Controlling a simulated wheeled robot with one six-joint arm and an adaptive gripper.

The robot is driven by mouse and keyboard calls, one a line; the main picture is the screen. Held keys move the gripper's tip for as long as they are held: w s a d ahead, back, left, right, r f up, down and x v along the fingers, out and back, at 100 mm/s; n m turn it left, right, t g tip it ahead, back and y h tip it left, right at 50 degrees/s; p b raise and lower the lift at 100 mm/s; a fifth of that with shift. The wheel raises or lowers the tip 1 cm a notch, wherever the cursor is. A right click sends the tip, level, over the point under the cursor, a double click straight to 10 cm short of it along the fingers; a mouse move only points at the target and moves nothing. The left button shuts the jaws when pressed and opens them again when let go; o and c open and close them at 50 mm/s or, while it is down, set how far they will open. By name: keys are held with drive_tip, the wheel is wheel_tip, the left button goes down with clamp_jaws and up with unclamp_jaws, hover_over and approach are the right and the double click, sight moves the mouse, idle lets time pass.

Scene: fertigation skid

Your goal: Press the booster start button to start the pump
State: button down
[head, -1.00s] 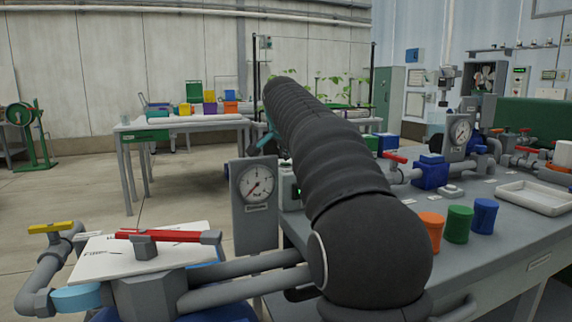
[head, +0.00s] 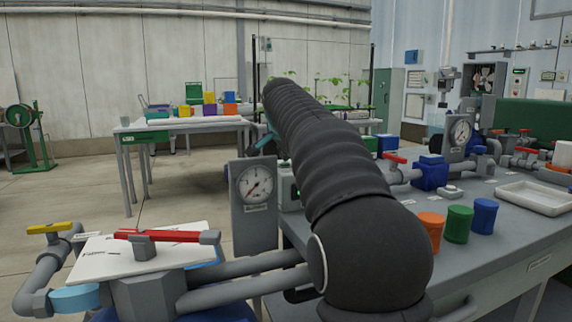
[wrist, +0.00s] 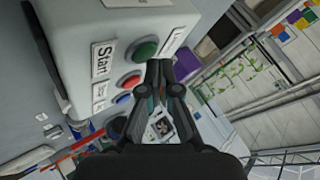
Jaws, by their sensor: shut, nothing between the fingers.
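In the wrist view a pale grey control box (wrist: 155,18) carries a green button (wrist: 142,50), a red button (wrist: 130,80) and a blue button (wrist: 123,98) in a row. A white label reading "Start" (wrist: 103,58) sits beside the green button. My gripper (wrist: 159,66) is shut and empty, its tips showing just right of the green and red buttons. I cannot tell how far the tips are from the box face. In the head view my arm hides the gripper and most of the box; a small part of the box (head: 288,198) shows.
A pressure gauge (head: 256,184) on a grey plate stands left of my arm. A red-handled valve (head: 160,236) and pipes are in front. Orange (head: 431,232), green (head: 458,225) and blue (head: 484,216) cups and a white tray (head: 535,197) stand on the bench at right.

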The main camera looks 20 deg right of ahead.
sight(285, 164)
wheel_tip(285, 164, down, 2)
drive_tip(key=shift+f, duration=0.1)
drive_tip(key=shift+r+p, duration=0.4)
drive_tip(key=shift+p, duration=0.05)
drive_tip(key=shift+r, duration=0.15)
drive_tip(key=r+p, duration=0.3)
drive_tip(key=shift+s+a+r, duration=0.1)
drive_tip(key=shift+s+r, duration=0.1)
wheel_tip(285, 164, up, 2)
drive_tip(key=shift+r+p, duration=0.2)
drive_tip(key=shift+p, duration=0.85)
drive_tip(key=shift+w, duration=0.1)
